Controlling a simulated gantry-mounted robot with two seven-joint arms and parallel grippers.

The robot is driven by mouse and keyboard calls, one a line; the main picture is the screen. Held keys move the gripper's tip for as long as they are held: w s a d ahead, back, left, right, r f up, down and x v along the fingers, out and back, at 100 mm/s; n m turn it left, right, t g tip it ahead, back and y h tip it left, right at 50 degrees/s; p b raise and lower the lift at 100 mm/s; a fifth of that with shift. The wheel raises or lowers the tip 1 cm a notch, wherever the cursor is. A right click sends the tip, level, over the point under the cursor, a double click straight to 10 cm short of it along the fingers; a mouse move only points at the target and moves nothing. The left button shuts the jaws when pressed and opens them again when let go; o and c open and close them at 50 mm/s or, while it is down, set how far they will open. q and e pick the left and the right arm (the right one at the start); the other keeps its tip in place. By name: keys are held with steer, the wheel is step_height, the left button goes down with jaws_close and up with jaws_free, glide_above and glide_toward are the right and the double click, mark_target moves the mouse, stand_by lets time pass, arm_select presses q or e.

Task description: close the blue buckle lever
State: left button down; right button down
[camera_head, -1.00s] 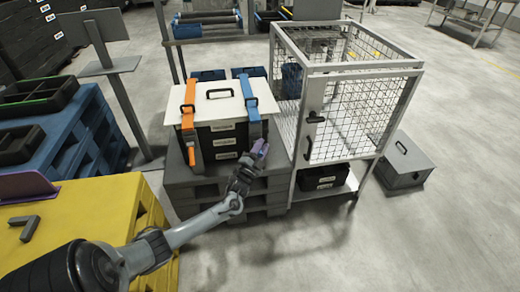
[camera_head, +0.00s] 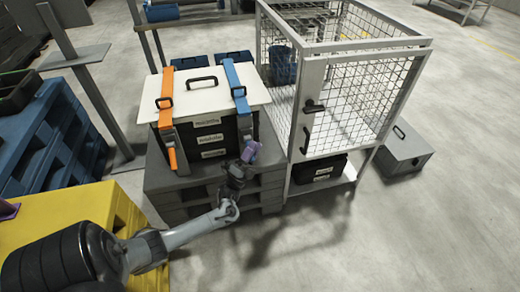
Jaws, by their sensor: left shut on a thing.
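A blue strap (camera_head: 236,84) runs over the right part of a white lid (camera_head: 190,101) on a black case (camera_head: 211,138). Its buckle (camera_head: 244,124) hangs down the case's front right side. The blue buckle lever is mostly hidden by my left gripper (camera_head: 250,151), whose purple fingertips are shut on it at the buckle's lower end. An orange strap (camera_head: 166,86) with an orange lever (camera_head: 173,158) hangs down the left side. My right gripper is not in view.
The case stands on stacked grey pallets (camera_head: 170,186). A wire-mesh cage cart (camera_head: 352,105) stands close on the right. A yellow block (camera_head: 85,205) and blue pallets (camera_head: 60,135) are at the left. Open floor lies in front and to the right.

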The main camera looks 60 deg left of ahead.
arm_select(q)
steer(key=shift+f, duration=0.1)
steer(key=shift+h, duration=0.3)
steer(key=c, duration=1.3)
jaws_free()
steer(key=o, duration=0.3)
steer(key=shift+s+d+f, duration=0.1)
steer(key=shift+s+f, duration=0.3)
steer(key=v, duration=0.9)
steer(key=shift+s+f+p, duration=0.15)
steer(key=shift+f+p, duration=0.15)
steer(key=shift+p, duration=0.05)
